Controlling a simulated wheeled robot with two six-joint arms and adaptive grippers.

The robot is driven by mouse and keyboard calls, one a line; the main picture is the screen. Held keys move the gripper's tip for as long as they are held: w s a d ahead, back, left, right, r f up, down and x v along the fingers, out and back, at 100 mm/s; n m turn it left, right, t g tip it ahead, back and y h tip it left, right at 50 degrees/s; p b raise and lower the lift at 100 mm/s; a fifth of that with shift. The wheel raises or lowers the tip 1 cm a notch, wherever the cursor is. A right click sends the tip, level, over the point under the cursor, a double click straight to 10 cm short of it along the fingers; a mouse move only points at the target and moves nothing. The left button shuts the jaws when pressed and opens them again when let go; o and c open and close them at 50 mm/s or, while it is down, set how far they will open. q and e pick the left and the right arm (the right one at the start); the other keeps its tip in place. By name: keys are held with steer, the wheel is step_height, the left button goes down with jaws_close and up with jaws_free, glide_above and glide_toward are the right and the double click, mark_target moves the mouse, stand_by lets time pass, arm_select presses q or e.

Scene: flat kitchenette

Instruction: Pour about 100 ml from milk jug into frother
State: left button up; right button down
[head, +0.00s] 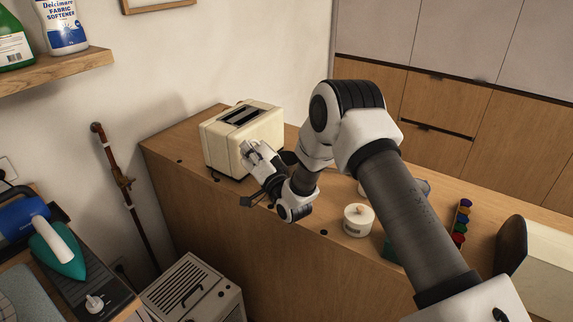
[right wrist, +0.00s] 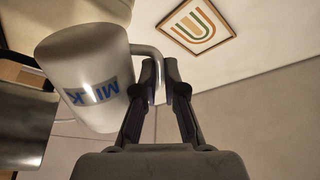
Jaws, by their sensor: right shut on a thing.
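The white milk jug (right wrist: 88,75) fills the upper left of the right wrist view, with a blue MILK label that reads upside down there. My right gripper (right wrist: 160,75) is shut on the jug's handle, beside its body. In the head view, my right gripper (head: 262,172) is in front of the cream toaster, near the counter's left end. I cannot clearly make out the jug there. The milk inside is hidden. I cannot identify the frother in either view; a dark, shiny object (right wrist: 25,128) is partly visible at the wrist view's left edge. My left gripper is out of view.
The cream toaster (head: 222,145) stands close behind my right gripper on the wooden counter (head: 172,150). A white lidded pot (head: 357,222) and a rack of coloured capsules (head: 461,222) are farther right. My right arm crosses above the counter and hides part of it.

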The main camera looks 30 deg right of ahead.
mark_target(242, 160)
steer(key=shift+w+f, duration=0.1)
steer(key=shift+w, duration=0.05)
steer(key=f+n, duration=0.1)
steer(key=a+n+y+b, duration=0.1)
steer(key=shift+w+f+n, duration=0.1)
steer(key=shift+f+n, duration=0.2)
steer(key=shift+f, duration=0.05)
steer(key=shift+a+f+n+g, duration=0.3)
steer(key=shift+n+g, duration=0.1)
steer(key=shift+n, duration=0.1)
steer(key=shift+w+a+n, duration=0.1)
steer(key=shift+a+n, duration=0.2)
steer(key=shift+f, duration=0.1)
stand_by(0.6)
steer(key=a+f+n+g+y+b, duration=0.1)
steer(key=a+f+n+g+b, duration=0.1)
steer(key=a+f+n, duration=0.3)
steer(key=shift+w+f+n+b, duration=0.2)
steer(key=shift+w+n+b, duration=0.25)
steer(key=shift+n, duration=0.45)
